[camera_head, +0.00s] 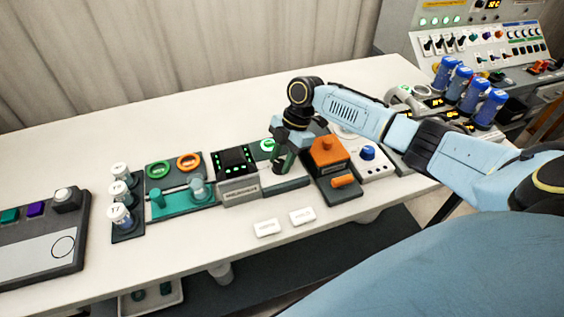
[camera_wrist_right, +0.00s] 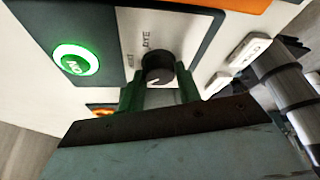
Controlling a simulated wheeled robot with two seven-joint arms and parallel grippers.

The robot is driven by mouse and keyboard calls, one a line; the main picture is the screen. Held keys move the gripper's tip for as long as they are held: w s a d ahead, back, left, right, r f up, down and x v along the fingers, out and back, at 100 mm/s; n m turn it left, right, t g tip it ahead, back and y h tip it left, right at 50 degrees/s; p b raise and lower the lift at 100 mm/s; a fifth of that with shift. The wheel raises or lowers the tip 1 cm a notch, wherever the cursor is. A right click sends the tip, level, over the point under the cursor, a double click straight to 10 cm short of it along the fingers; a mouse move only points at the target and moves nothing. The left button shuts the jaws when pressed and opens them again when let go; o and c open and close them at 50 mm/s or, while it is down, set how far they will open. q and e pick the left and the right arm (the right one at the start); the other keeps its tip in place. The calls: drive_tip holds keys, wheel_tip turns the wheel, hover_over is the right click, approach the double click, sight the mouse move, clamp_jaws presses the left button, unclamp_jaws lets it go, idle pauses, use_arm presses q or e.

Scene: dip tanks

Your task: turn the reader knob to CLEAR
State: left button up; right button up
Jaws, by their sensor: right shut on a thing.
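The reader (camera_head: 240,190) is a dark and grey unit with green lights near the middle of the table. Its knob (camera_wrist_right: 158,66) is a dark round one in the right wrist view, on a pale strip with small lettering; I read "DYE" and cannot make out CLEAR. My right gripper (camera_wrist_right: 158,88) has its green fingers on both sides of the knob and is shut on it. In the head view the right gripper (camera_head: 283,160) reaches down at the reader's right end and hides the knob. A lit green round button (camera_wrist_right: 77,60) is beside the knob. My left gripper is not in view.
An orange-topped unit (camera_head: 327,150) stands close to the right of the gripper. A rack with green and orange rings (camera_head: 158,170) and white-capped bottles (camera_head: 120,192) stand left. Two white labels (camera_head: 302,216) lie in front. Blue-capped bottles (camera_head: 468,90) stand at the far right.

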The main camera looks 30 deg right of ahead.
drive_tip(key=n+b, duration=0.1)
drive_tip(key=n, duration=0.1)
drive_tip(key=n+g+b, duration=0.1)
drive_tip(key=n, duration=0.1)
drive_tip(key=shift+w+n+g+h, duration=0.15)
drive_tip(key=shift+n+g+h, duration=0.15)
drive_tip(key=shift+n, duration=0.1)
idle(0.4)
drive_tip(key=o, duration=1)
drive_tip(key=v, duration=1.3)
drive_tip(key=shift+r, duration=0.2)
drive_tip(key=shift+w+a, duration=0.1)
drive_tip(key=shift+w, duration=0.15)
